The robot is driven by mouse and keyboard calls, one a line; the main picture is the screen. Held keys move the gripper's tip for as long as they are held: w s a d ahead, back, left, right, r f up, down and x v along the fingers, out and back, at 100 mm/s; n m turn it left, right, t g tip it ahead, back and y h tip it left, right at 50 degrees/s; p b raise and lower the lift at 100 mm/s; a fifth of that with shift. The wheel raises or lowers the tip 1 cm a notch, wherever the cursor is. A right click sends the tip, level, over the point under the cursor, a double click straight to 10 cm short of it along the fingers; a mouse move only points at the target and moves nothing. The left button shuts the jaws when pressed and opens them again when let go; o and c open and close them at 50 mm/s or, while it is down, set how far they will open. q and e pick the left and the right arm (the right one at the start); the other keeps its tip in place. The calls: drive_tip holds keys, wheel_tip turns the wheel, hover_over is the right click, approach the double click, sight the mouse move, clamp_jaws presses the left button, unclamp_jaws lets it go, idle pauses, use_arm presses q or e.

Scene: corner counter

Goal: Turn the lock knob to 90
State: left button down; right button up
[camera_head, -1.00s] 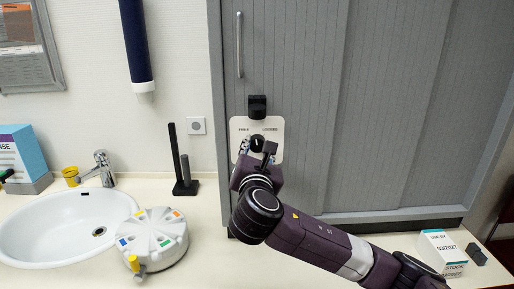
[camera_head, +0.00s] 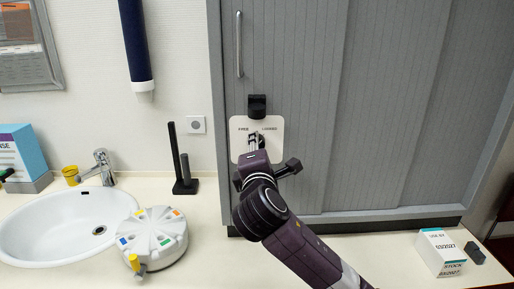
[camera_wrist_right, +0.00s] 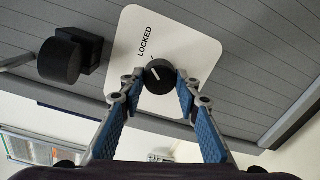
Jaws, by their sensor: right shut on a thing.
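The lock knob is a small round black dial with a white mark, seen in the right wrist view (camera_wrist_right: 160,77). It sits on a white plate (camera_head: 279,132) on the grey cabinet; the plate reads FREE at left and LOCKED at right. In the wrist view the white mark points up-left, towards the LOCKED side. My right gripper (camera_wrist_right: 159,82) is shut on the knob, one blue-padded finger on each side. In the head view the right gripper (camera_head: 256,143) largely hides the knob. My left gripper is not in view.
A black block (camera_head: 257,106) juts out just above the plate. A metal handle (camera_head: 239,45) is higher on the cabinet. A sink (camera_head: 65,225), a round white device (camera_head: 152,238) and a white box (camera_head: 441,252) are on the counter.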

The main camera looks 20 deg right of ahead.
drive_tip(key=shift+m, duration=0.6)
drive_tip(key=o, duration=1.2)
drive_tip(key=shift+c, duration=0.2)
drive_tip(key=v, duration=1.2)
